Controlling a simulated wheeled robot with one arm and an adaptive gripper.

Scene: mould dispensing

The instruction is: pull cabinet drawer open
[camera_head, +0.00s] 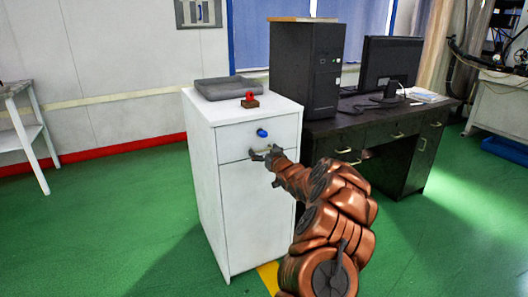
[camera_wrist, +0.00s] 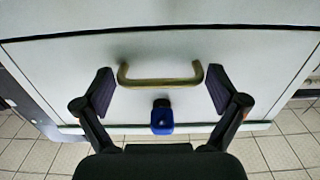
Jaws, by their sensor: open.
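The white cabinet (camera_head: 240,200) stands in the middle of the head view, its drawer front (camera_head: 235,139) near the top. A blue knob (camera_head: 262,133) sticks out of this front. In the wrist view the drawer front (camera_wrist: 60,80) carries a brass-coloured bar handle (camera_wrist: 160,80), with the blue knob (camera_wrist: 162,120) below it in the picture. My gripper (camera_head: 263,153) is just below the knob in the head view, at the drawer front. In the wrist view my gripper (camera_wrist: 158,92) is open, its dark fingers on either side of the handle, with visible gaps. The drawer appears closed.
A grey tray (camera_head: 230,88) and a small red-topped block (camera_head: 250,100) lie on the cabinet. A dark desk (camera_head: 400,125) with a computer tower (camera_head: 305,70) and monitor (camera_head: 390,65) stands to the right. The green floor (camera_head: 110,220) left of the cabinet is clear.

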